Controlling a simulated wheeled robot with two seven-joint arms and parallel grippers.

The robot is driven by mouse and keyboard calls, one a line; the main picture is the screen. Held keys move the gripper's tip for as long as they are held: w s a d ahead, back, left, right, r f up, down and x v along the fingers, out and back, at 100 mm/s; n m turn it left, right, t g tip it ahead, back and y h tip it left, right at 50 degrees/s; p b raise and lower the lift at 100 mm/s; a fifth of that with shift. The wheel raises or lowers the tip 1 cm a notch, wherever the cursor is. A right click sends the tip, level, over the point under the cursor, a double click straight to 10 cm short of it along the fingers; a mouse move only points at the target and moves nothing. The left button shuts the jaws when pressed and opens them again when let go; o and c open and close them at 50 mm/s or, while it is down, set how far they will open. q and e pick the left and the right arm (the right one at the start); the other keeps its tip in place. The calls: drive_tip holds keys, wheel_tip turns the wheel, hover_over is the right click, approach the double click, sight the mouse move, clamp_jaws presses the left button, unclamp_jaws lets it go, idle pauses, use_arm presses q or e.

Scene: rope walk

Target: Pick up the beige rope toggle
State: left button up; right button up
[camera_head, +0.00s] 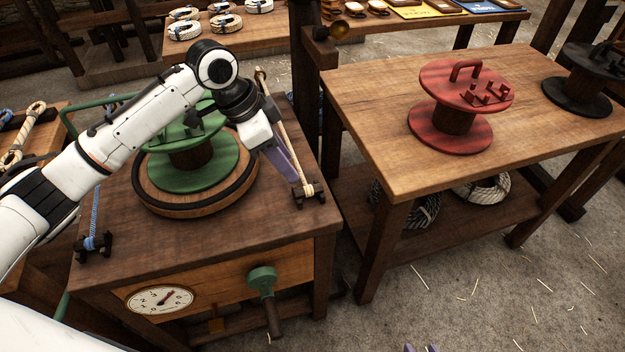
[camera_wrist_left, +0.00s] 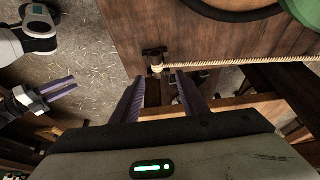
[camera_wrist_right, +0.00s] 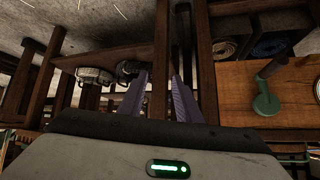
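The beige rope toggle (camera_head: 307,190) sits at the dark bracket on the front right corner of the wooden bench, its beige rope (camera_head: 278,118) running back along the bench's right edge. The toggle also shows in the left wrist view (camera_wrist_left: 157,69), just ahead of the fingertips and in line with the gap between them. My left gripper (camera_wrist_left: 160,80) is open and empty; its purple fingers (camera_head: 283,160) point down at the toggle in the head view. My right gripper (camera_wrist_right: 160,78) is open and empty; only its fingertips show at the head view's bottom edge (camera_head: 420,348).
A green spool (camera_head: 190,178) stands on a round turntable on the bench. A blue rope (camera_head: 95,218) is at the bench's left side. A green-knobbed handle (camera_head: 262,282) and a dial (camera_head: 160,299) are on the front. A red spool (camera_head: 450,130) stands on the right table.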

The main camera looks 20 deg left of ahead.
sight(306, 188)
use_arm(q)
drive_tip(key=x, duration=0.3)
drive_tip(key=shift+s+d+f, duration=0.25)
drive_tip(key=shift+f, duration=0.05)
drive_tip(key=b+x, duration=0.1)
drive_tip(key=x, duration=0.3)
drive_tip(key=shift+w+d+f, duration=0.1)
drive_tip(key=shift+d+f, duration=0.05)
drive_tip(key=shift+d, duration=0.1)
drive_tip(key=shift+w+d+f, duration=0.1)
drive_tip(key=shift+f, duration=0.25)
clamp_jaws()
use_arm(e)
drive_tip(key=shift+s+a+f, duration=0.15)
drive_tip(key=shift+s+f, duration=0.5)
drive_tip(key=shift+s, duration=0.05)
